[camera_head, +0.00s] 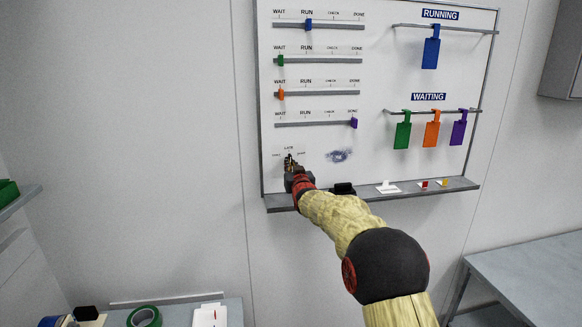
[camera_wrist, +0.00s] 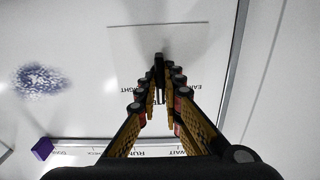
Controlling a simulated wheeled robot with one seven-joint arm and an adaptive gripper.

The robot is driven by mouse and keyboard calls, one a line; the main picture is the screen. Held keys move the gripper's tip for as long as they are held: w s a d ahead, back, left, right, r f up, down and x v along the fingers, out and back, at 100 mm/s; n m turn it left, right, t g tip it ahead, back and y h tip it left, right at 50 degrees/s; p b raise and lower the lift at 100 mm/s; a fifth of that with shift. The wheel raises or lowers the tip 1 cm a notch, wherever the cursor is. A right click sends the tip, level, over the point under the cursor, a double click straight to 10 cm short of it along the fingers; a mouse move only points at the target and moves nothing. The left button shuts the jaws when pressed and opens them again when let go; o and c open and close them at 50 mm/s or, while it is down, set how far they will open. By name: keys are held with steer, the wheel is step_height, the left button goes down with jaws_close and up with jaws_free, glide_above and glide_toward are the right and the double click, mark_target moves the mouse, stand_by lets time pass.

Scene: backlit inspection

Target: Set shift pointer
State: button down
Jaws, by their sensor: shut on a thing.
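The shift pointer (camera_wrist: 159,68) is a small dark bar on the low left of the whiteboard. In the wrist view, which is upside down, it runs towards the partly covered LATE label. The other labels read NIGHT and EARLY on either side. My gripper (camera_wrist: 159,98) has its fingers on both sides of the pointer and is shut on it. In the head view my gripper (camera_head: 291,164) covers most of the dial, so the exact pointer angle is hard to tell there.
Above the dial are several sliders, the nearest with a purple block (camera_head: 354,123) at DONE. A dark smudge (camera_head: 339,155) is right of the dial. The ledge (camera_head: 460,184) below holds a black eraser (camera_head: 343,188) and small items. Tags hang at right, such as the blue tag (camera_head: 431,52).

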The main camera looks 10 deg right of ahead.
steer(key=c, duration=1.9)
jaws_free()
steer(key=s, duration=1.2)
steer(key=shift+f, duration=0.1)
